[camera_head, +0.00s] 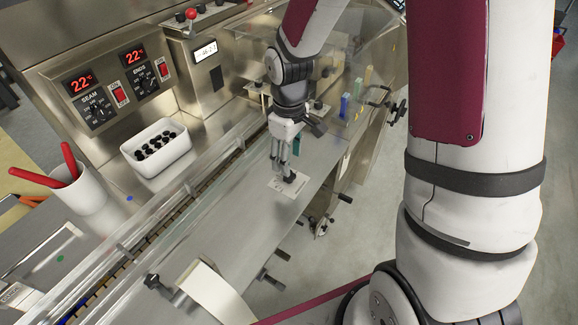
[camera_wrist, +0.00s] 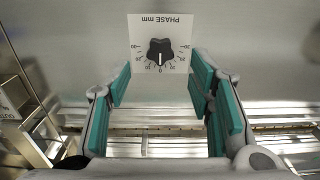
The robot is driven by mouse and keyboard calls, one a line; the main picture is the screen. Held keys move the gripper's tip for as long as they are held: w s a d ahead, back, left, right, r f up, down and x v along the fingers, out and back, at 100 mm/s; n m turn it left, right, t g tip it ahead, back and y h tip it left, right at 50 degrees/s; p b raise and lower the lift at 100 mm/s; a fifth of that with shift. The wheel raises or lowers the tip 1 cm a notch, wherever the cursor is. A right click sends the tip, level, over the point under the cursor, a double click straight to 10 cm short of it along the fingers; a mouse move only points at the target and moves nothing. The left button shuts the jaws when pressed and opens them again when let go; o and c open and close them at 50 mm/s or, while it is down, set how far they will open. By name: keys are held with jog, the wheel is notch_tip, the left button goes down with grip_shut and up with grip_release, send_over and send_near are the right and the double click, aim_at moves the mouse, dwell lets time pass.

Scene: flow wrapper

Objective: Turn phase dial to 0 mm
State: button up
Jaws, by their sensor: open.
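The phase dial is a black lobed knob (camera_wrist: 160,52) on a white plate (camera_wrist: 180,30) marked "PHASE mm", seen upside down in the wrist view. A pale pointer line on the knob appears to line up with the 0 mark. My gripper (camera_wrist: 159,86) is open, its teal-padded fingers apart, with the knob between and beyond their tips. I see no contact with the knob. In the head view, my gripper (camera_head: 281,160) is just above the dial plate (camera_head: 284,190), and the knob (camera_head: 290,179) is partly hidden by the fingers.
The dial sits on a flat steel deck (camera_head: 225,235) beside a clear guard and conveyor chain. A white tray of black parts (camera_head: 178,151), a cup with red handles (camera_head: 85,192) and the temperature panel (camera_head: 110,90) are on the left. Colored blocks (camera_head: 345,105) stand behind.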

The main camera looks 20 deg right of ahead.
notch_tip(320, 180, up, 7)
jog(key=shift+f, duration=0.2)
jog(key=shift+r, duration=0.1)
dwell(0.4)
jog(key=s+r+m+t, duration=0.5)
jog(key=s+r+m, duration=0.2)
jog(key=s+r, duration=0.9)
jog(key=shift+s+d+r, duration=0.25)
jog(key=shift+s+d, duration=0.1)
jog(key=shift+s, duration=1.45)
